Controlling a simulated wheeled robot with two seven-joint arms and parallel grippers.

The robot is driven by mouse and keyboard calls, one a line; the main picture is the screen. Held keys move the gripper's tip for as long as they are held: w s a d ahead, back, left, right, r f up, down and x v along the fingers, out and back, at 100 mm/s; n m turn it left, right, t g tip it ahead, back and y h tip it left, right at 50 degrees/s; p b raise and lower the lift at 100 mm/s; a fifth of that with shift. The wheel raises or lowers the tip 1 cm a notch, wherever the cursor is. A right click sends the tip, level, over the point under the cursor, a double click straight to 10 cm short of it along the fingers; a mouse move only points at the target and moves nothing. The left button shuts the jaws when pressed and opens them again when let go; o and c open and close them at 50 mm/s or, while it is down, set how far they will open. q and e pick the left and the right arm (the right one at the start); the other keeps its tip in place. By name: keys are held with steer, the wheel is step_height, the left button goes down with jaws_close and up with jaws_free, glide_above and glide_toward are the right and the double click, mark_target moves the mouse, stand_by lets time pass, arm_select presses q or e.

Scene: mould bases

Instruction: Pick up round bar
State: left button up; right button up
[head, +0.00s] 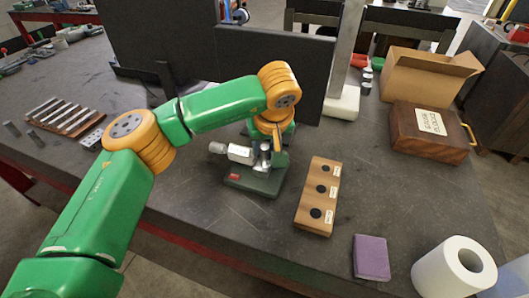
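My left gripper (272,147) points down over a small green stand (256,183) in the middle of the bench. Its fingers are small and partly hidden by my wrist, so I cannot tell whether they are open or hold a bar. The stand carries a silver, micrometer-like instrument (240,153) with its knob to the left. A wooden block (317,196) with three dark round holes and white labels is right of the stand. My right gripper is not in view.
A slatted rack (66,115) and a light plate with holes (92,138) lie at left. Dark panels (275,70) stand behind. At right are a brown case (428,132), an open cardboard box (425,75), a purple pad (371,257) and a white roll (452,270).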

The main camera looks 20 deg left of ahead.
arm_select(q)
steer(key=shift+s, duration=0.1)
jaws_close()
